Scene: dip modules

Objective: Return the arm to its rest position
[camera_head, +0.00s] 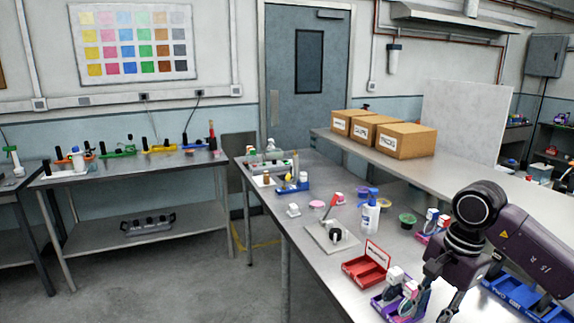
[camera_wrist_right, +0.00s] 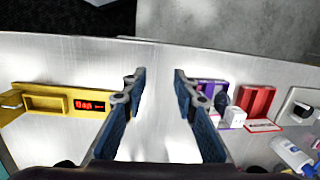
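My right arm (camera_head: 525,238) comes in from the right in the head view, with its wrist bent down over the metal table. My right gripper (camera_wrist_right: 158,80) is open in the right wrist view, its two blue-padded fingers apart with only bare tabletop between them. In the head view its fingers are partly cut off by the bottom edge. It is above the table beside the purple tray (camera_head: 384,302), which holds white-capped items. My left arm and left gripper are not in view.
A red box (camera_head: 359,270) with its lid up stands near the purple tray. A blue tray (camera_head: 515,295) lies under my arm. A yellow tray (camera_wrist_right: 45,89) shows left in the wrist view.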

